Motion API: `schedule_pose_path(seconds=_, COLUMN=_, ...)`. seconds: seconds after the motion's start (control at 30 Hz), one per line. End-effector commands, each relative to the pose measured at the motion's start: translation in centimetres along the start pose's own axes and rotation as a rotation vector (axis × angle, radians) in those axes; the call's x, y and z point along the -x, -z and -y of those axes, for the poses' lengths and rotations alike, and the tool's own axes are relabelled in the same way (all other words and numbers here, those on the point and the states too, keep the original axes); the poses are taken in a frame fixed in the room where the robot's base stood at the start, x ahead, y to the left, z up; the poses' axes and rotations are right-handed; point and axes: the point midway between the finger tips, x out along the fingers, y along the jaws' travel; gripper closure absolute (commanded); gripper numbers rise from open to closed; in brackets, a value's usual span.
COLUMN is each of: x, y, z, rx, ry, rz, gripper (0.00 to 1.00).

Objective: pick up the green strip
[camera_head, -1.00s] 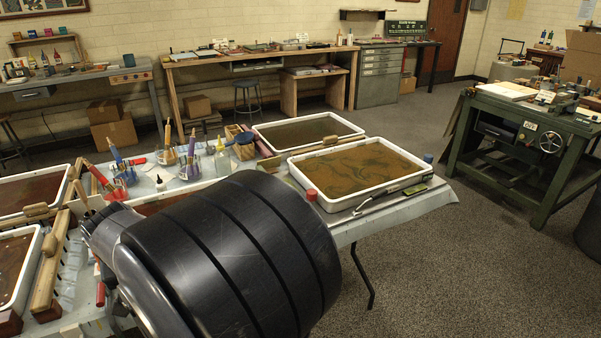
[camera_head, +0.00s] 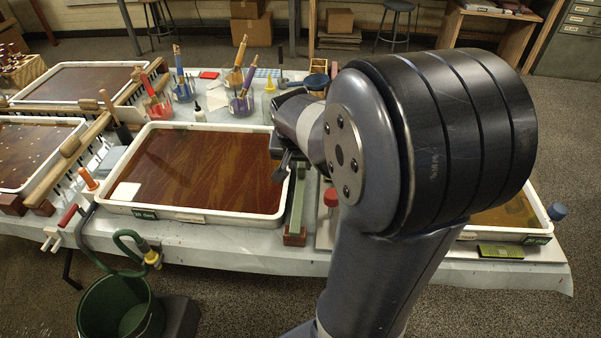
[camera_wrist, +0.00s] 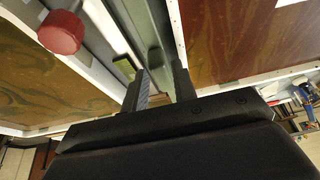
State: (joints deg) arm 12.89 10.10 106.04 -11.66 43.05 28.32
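A long pale green strip (camera_head: 298,200) lies in the gap between the middle tray and the right-hand tray, its near end at a red-brown block (camera_head: 295,238). My gripper (camera_head: 283,163) is above the strip's far part, beside the middle tray's right rim; my arm hides part of this area. In the wrist view my gripper (camera_wrist: 160,82) has its two fingers apart with nothing held between them. The strip (camera_wrist: 143,25) runs from the top edge down toward the gap between the fingers. I cannot tell how far below the fingertips it is.
The middle tray (camera_head: 190,213) holds brown liquid and a pale square. A red-capped thing (camera_head: 331,197) stands right of the strip. The right-hand tray (camera_head: 505,235) is partly behind my arm. Brush jars (camera_head: 242,104) stand behind; a green bucket (camera_head: 120,308) is in front.

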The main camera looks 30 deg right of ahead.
Motion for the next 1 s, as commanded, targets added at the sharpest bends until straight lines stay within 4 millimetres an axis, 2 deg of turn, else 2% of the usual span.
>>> schedule_pose_path(seconds=0.03, x=-1.1, y=-0.3, z=-0.1, rx=0.002, ry=-0.004, rz=0.009, gripper=0.73)
schedule_pose_path(seconds=0.1, x=-1.9, y=-0.4, z=-0.1, rx=0.002, ry=-0.004, rz=0.011, gripper=0.73)
schedule_pose_path(seconds=0.33, x=-3.4, y=-0.1, z=-0.1, rx=0.003, ry=-0.005, rz=0.011, gripper=0.73)
schedule_pose_path(seconds=0.63, x=-7.0, y=0.7, z=0.1, rx=0.002, ry=-0.004, rz=0.008, gripper=0.73)
schedule_pose_path(seconds=0.97, x=-7.4, y=0.8, z=0.1, rx=0.002, ry=-0.002, rz=0.004, gripper=0.73)
schedule_pose_path(seconds=1.0, x=-7.4, y=0.8, z=0.1, rx=0.002, ry=-0.002, rz=0.004, gripper=0.76)
